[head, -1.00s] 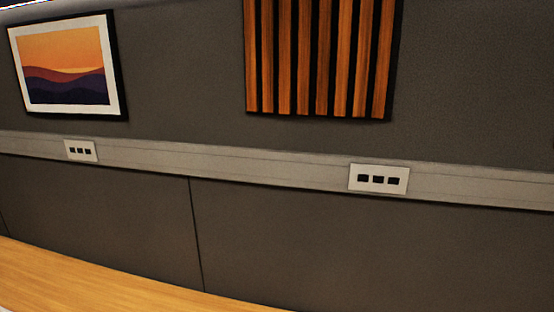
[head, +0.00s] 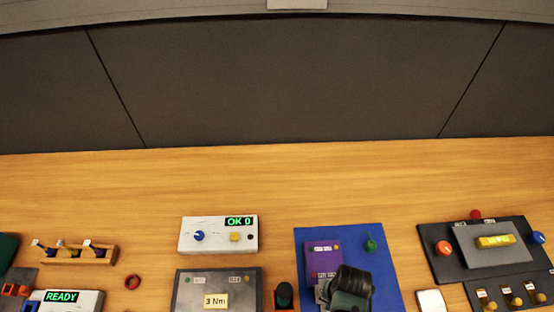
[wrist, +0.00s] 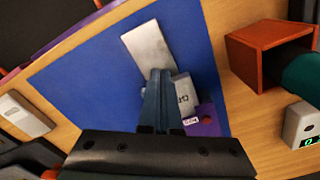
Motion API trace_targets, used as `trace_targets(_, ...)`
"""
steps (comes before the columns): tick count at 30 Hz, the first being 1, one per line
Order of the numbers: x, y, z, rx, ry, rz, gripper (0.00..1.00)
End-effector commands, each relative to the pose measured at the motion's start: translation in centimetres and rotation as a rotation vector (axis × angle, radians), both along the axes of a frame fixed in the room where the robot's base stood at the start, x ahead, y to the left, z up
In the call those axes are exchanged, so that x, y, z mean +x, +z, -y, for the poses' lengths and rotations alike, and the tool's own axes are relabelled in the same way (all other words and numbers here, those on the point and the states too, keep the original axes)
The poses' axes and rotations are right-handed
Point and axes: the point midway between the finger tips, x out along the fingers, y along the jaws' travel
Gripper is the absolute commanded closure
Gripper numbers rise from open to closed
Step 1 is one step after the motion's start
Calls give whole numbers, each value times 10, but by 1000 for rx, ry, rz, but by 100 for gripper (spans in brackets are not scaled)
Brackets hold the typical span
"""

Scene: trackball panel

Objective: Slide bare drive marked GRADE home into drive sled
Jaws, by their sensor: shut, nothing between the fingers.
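In the wrist view, my gripper (wrist: 160,76) has its two blue-grey fingers together, with nothing between them, above a blue mat (wrist: 90,75). A bare grey metal plate (wrist: 147,44) lies on the mat just beyond the fingertips. A lighter grey piece with a partly hidden dark marking (wrist: 184,88) lies right beside the fingers, next to a purple unit (wrist: 207,122). I cannot tell which grey piece is the drive and which the sled. In the head view, the dark gripper (head: 350,288) covers part of the mat (head: 385,285) beside the purple unit (head: 322,258).
A grey panel marked 3 Nm (head: 190,292) and a white box reading OK 0 (head: 205,222) stand left of the mat. A dark control panel (head: 450,262) stands right. A red-brown open box (wrist: 250,60) is near the mat. The back of the desk is clear.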

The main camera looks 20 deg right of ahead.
Motion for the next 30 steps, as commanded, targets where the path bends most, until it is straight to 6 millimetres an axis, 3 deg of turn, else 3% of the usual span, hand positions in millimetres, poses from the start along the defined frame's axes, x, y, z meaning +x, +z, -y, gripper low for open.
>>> trace_targets(30,31,-1,7,-1,0,2,100)
